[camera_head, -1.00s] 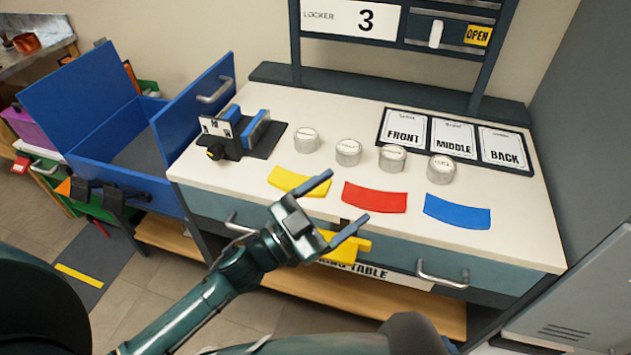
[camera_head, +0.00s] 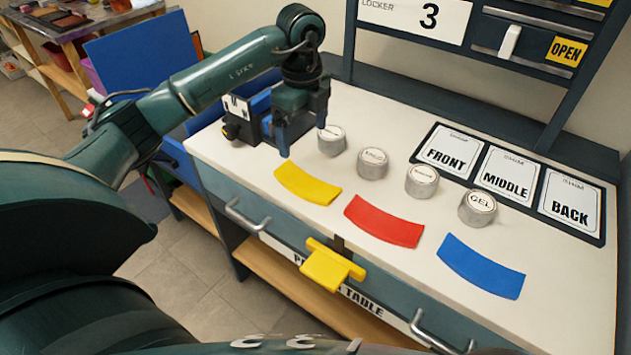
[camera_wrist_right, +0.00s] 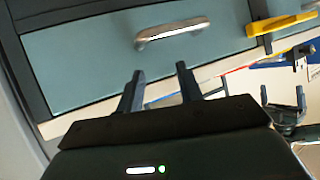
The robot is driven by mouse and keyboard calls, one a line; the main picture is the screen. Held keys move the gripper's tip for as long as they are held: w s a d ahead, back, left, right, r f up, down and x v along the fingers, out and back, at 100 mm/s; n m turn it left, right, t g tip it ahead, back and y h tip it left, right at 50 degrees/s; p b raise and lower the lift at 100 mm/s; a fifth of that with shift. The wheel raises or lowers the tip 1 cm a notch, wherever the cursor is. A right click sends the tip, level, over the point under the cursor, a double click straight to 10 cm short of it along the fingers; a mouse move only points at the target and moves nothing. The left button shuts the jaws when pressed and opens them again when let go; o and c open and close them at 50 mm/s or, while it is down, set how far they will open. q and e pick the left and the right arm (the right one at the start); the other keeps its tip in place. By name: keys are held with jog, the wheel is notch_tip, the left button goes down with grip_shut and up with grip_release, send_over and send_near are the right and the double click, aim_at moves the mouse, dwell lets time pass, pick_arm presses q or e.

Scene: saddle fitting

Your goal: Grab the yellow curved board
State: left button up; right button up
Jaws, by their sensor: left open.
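The yellow curved board (camera_head: 307,186) lies flat on the white table top, near its front edge, left of the red curved board (camera_head: 384,221) and the blue curved board (camera_head: 481,266).
Several round metal tins (camera_head: 373,163) stand behind the boards. A clamp fixture (camera_head: 240,118) sits at the left end. A yellow bracket (camera_head: 331,265) juts from the table front. Cards lie in a dark frame (camera_head: 436,183) at right.

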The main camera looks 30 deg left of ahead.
pick_arm(q)
send_over(306, 182)
notch_tip(306, 182, down, 6)
jog(key=shift+s+a+f, duration=0.1)
jog(key=shift+s+a, duration=0.05)
jog(key=shift+d+f, duration=0.2)
jog(key=shift+f, duration=2.95)
jog(key=c, duration=1.1)
jog(key=shift+r, duration=0.1)
jog(key=shift+c, duration=0.2)
